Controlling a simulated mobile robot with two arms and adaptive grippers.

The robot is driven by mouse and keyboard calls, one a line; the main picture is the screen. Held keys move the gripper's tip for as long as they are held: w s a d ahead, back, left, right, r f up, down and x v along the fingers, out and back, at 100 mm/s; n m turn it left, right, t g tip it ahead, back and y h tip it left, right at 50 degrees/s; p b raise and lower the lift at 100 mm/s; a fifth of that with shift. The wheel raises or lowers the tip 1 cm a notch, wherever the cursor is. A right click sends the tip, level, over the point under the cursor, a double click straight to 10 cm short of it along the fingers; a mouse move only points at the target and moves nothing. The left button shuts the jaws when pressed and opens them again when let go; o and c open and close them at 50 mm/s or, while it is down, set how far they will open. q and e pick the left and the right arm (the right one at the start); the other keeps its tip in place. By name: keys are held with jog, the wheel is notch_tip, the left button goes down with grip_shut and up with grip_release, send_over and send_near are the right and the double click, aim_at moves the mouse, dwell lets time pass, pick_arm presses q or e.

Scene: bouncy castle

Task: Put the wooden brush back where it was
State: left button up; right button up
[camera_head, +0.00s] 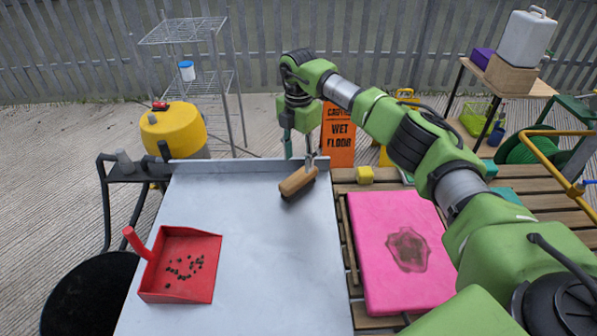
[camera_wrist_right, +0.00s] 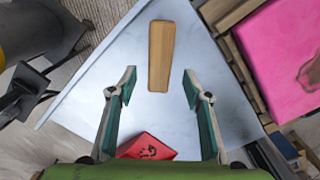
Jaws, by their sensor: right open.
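The wooden brush (camera_head: 298,182) lies on the grey tabletop (camera_head: 260,250) near its far right edge, its tan wooden back up and dark bristles below. My right gripper (camera_head: 299,152) is at the far edge of the table, above and just behind the brush in the picture. In the wrist view the right gripper (camera_wrist_right: 159,72) is open, its two fingers spread to either side of the near end of the brush (camera_wrist_right: 161,55). No contact with the brush is clear. My left gripper is not in view.
A red dustpan (camera_head: 180,265) with several dark bits lies at the table's front left. The table's middle is clear.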

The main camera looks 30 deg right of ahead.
aim_at(298, 175)
jog(key=shift+r, duration=2.4)
